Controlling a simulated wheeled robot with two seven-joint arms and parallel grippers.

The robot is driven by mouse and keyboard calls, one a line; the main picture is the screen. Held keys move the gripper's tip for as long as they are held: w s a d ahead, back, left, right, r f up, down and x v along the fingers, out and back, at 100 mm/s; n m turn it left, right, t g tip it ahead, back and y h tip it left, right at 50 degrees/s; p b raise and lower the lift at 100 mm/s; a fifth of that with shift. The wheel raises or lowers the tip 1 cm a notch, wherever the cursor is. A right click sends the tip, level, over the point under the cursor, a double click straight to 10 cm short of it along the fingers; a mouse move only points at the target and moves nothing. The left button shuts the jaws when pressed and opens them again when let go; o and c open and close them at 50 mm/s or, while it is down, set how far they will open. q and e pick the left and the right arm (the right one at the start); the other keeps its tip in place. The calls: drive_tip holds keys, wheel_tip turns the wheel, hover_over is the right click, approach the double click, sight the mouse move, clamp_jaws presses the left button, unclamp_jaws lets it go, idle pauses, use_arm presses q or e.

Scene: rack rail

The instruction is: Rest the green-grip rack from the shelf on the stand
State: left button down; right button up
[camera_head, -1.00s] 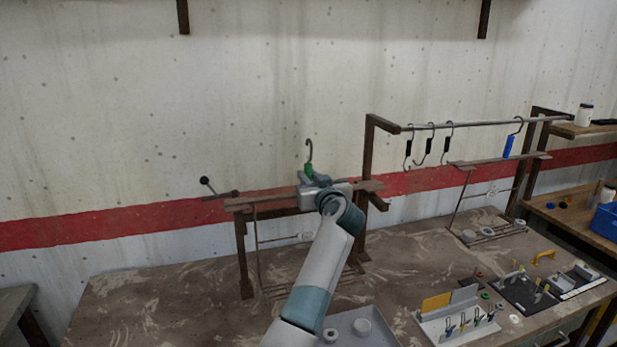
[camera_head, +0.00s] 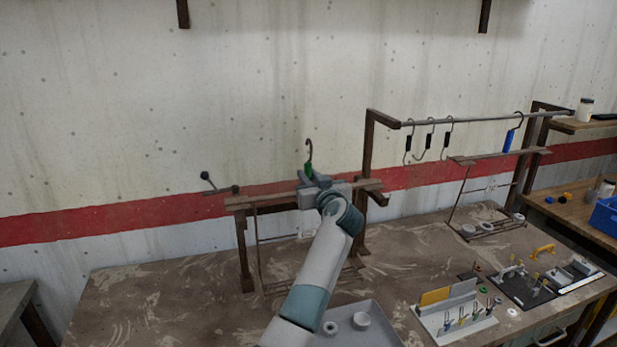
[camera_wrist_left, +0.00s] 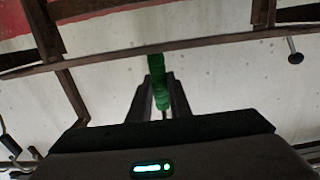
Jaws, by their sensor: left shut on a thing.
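The green-grip rack has a dark hook above a green grip (camera_head: 308,170), which also shows in the left wrist view (camera_wrist_left: 158,75). My left gripper (camera_head: 314,183) is shut on this grip, with a finger on each side of it in the wrist view (camera_wrist_left: 157,98). The rack's brown top bar (camera_head: 245,201) runs across at the grip's foot, and thin wires hang below it. The brown stand (camera_head: 244,262) has posts around the rack. My arm hides part of both, so I cannot tell whether the bar touches the stand. My right gripper is not in view.
At the right, a blue-grip rack (camera_head: 509,139) hangs from a metal rail (camera_head: 480,121) beside several black-grip hooks. A grey tray (camera_head: 385,333), a tool holder (camera_head: 455,318) and a black board (camera_head: 527,288) lie on the workbench. The bench's left part (camera_head: 150,310) is clear.

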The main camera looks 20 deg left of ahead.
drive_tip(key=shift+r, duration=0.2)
use_arm(q)
drive_tip(key=c, duration=1.6)
unclamp_jaws()
drive_tip(key=shift+f, duration=0.1)
drive_tip(key=shift+o, duration=0.2)
drive_tip(key=shift+f, duration=0.1)
drive_tip(key=shift+d+p, duration=0.1)
drive_tip(key=shift+p, duration=0.2)
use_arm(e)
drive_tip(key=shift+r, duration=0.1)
